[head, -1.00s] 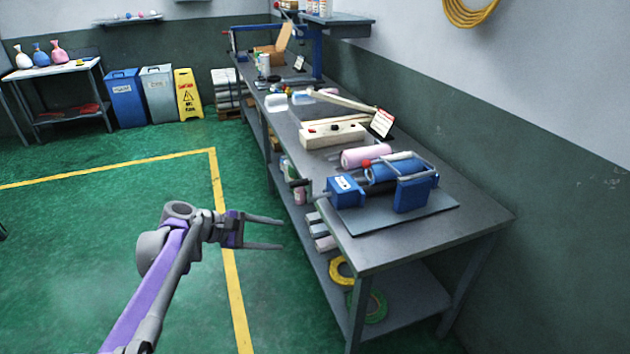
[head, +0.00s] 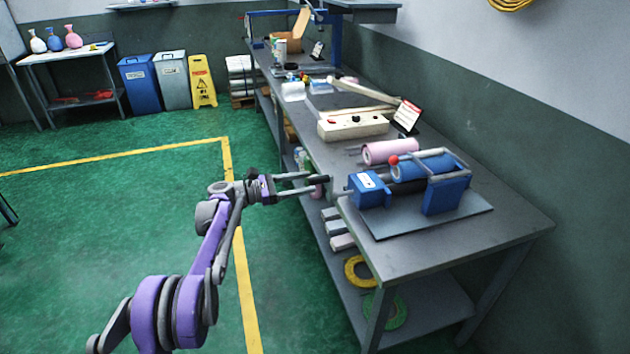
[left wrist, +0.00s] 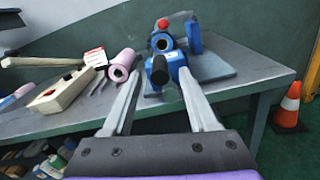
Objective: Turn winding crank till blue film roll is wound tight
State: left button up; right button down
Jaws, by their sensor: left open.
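The blue film roll (head: 422,168) lies in the winder with blue end blocks (head: 372,190) on a grey base plate at the bench's near end. The dark crank handle (head: 318,180) sticks out left of the winder, past the bench edge. My left gripper (head: 312,182) is open with its fingertips close to that handle. Contact with the handle cannot be told. My right gripper is not in view.
A pink roll (head: 388,151) lies behind the winder, near a cream box (head: 352,126) and a small sign (head: 407,116). The lower shelf holds tape rolls (head: 357,272). An orange cone (left wrist: 288,108) stands on the floor beyond the bench. Floor left of the bench is clear.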

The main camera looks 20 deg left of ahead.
aim_at(309, 182)
pick_arm(q)
jog(key=shift+x, duration=1.8)
grip_shut()
